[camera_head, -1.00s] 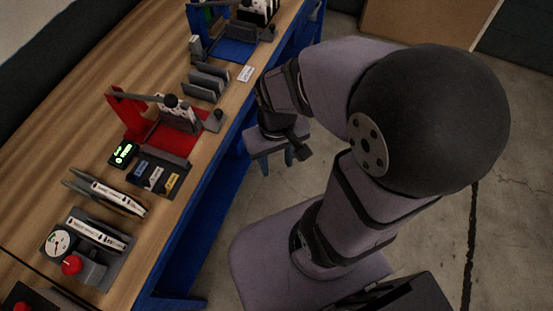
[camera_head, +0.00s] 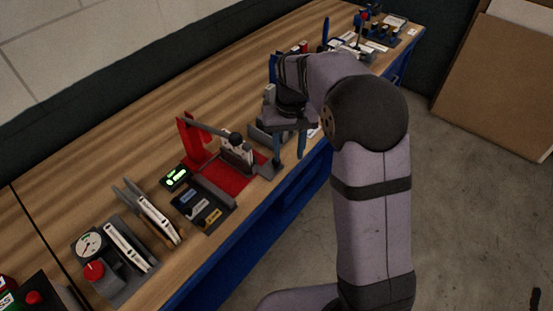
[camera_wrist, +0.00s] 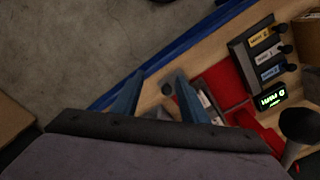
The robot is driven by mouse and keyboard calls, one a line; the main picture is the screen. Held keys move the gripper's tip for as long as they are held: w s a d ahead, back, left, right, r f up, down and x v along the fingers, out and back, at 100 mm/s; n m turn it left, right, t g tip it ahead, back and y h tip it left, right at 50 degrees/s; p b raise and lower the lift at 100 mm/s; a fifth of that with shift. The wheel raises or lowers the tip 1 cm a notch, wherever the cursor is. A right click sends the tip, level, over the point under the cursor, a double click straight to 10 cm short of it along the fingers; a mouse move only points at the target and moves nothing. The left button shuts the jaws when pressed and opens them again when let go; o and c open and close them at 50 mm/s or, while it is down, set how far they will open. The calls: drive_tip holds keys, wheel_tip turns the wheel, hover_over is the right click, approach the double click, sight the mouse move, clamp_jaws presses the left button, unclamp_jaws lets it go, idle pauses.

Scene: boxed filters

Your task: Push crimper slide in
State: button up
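The red crimper (camera_head: 222,176) stands on the bench, with a red upright and a grey lever at its back left. A white piece (camera_head: 240,156) with a dark round top sits on it. A grey block (camera_head: 264,168) stands at its front right end, which I take to be the slide. My gripper (camera_head: 288,156) is open and points down beside the crimper's front right end. Whether it touches the block I cannot tell.
A rack of labelled pieces (camera_head: 184,213) and a lit green display (camera_head: 174,177) stand left of the crimper. A gauge unit (camera_head: 88,245) with a red knob is at the front left. Grey holders (camera_head: 262,134) stand behind my gripper.

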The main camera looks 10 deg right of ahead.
drive_tip(key=w+a, duration=0.1)
drive_tip(key=w, duration=0.1)
drive_tip(key=w+f, duration=0.1)
drive_tip(key=w, duration=0.1)
drive_tip(key=w+a+f+b, duration=0.1)
drive_tip(key=w, duration=0.1)
drive_tip(key=shift+w+a, duration=0.15)
drive_tip(key=shift+a, duration=0.2)
drive_tip(key=shift+f, duration=0.15)
drive_tip(key=shift+f+p, duration=1.35)
drive_tip(key=shift+f, duration=2.2)
clamp_jaws()
